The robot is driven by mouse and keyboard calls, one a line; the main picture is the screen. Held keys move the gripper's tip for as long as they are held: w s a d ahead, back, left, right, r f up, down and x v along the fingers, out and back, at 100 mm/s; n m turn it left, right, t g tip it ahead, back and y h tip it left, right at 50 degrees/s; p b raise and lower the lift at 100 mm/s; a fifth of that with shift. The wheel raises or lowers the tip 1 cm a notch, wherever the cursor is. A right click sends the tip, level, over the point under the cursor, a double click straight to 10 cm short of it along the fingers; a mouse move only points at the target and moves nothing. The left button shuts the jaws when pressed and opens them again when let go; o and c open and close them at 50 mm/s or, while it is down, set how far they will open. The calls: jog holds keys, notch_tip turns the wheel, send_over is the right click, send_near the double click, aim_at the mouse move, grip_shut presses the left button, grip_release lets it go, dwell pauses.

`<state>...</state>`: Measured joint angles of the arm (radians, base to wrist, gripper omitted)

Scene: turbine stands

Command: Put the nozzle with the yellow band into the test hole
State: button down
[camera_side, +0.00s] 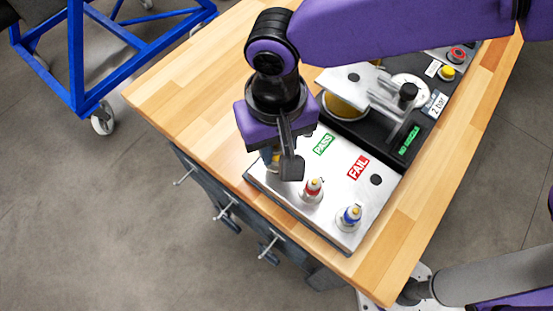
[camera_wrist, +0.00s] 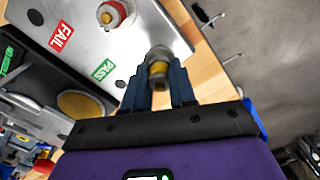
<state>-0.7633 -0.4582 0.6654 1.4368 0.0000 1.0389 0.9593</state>
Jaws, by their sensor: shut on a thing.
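My gripper (camera_side: 281,163) is at the left corner of the metal plate (camera_side: 330,226), pointing down. In the wrist view its two fingers (camera_wrist: 159,86) are shut on the nozzle with the yellow band (camera_wrist: 158,68), one on each side. In the side view only a bit of that nozzle (camera_side: 267,155) shows behind a finger. I cannot tell whether its lower end is still seated in the plate. The test hole cannot be made out for certain; the black test fixture (camera_side: 352,132) stands behind the plate, with a silver clamp (camera_side: 385,97) over it.
A red-banded nozzle (camera_side: 313,189) and a blue-banded nozzle (camera_side: 350,216) stand upright on the plate, right of my gripper. The green PASS label (camera_side: 323,144) and red FAIL label (camera_side: 358,167) lie behind them, near dark holes. The wooden table (camera_side: 190,92) is bare at left.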

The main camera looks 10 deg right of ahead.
jog(key=shift+r, duration=1.35)
jog(key=shift+w+d, duration=0.1)
jog(key=shift+w, duration=0.05)
jog(key=w+d+r+m, duration=0.2)
jog(key=w+d+r, duration=0.3)
jog(key=w+d, duration=0.15)
jog(key=w+d+r+m, duration=0.3)
jog(key=w+d+r, duration=0.25)
jog(key=d, duration=0.25)
jog(key=shift+n, duration=0.3)
jog(key=shift+d+f, duration=0.1)
jog(key=shift+f, duration=2.25)
jog(key=shift+f, duration=2)
jog(key=c, duration=0.7)
grip_release()
jog(key=shift+r, duration=0.1)
